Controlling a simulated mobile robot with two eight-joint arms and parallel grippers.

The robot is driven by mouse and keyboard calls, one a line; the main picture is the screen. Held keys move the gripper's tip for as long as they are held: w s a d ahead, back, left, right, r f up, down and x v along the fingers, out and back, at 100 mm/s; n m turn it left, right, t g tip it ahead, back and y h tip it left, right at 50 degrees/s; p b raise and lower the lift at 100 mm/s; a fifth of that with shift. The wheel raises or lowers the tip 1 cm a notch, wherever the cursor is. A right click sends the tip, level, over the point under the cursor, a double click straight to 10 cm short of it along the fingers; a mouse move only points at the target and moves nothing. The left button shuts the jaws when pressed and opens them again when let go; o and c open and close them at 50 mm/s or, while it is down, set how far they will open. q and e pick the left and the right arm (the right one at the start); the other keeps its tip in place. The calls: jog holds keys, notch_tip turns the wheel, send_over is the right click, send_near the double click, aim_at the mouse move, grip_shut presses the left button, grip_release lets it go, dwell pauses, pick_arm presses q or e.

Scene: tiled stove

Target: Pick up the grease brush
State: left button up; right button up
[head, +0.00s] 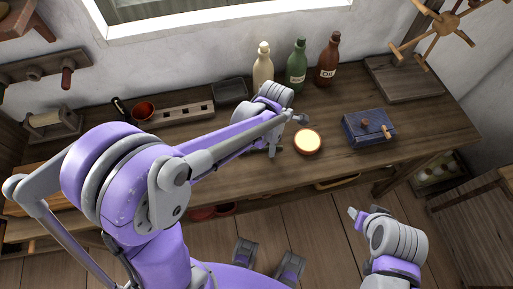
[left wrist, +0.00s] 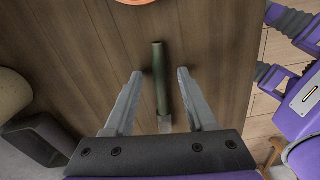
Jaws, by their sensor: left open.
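The grease brush, a dark green rod-like handle (left wrist: 160,80) with a pale grey end, lies on the wooden bench in the left wrist view. My left gripper (left wrist: 160,73) is open, with one finger on each side of the handle and a gap to both. In the head view my left gripper (head: 262,149) is low over the bench, left of a round tin, and the arm hides the brush there. My right gripper (head: 355,215) is in front of the bench at the lower right, away from the brush; its jaw opening is unclear.
The round tin (head: 308,142) with cream contents stands close to the left gripper. A blue box (head: 368,129) is farther right. Cream (head: 263,70), green (head: 297,66) and brown (head: 328,62) bottles stand along the wall. A grey tray (head: 229,91) is behind.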

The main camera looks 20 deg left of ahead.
pick_arm(q)
jog(key=shift+f, duration=0.25)
grip_shut()
jog(key=shift+r, duration=0.1)
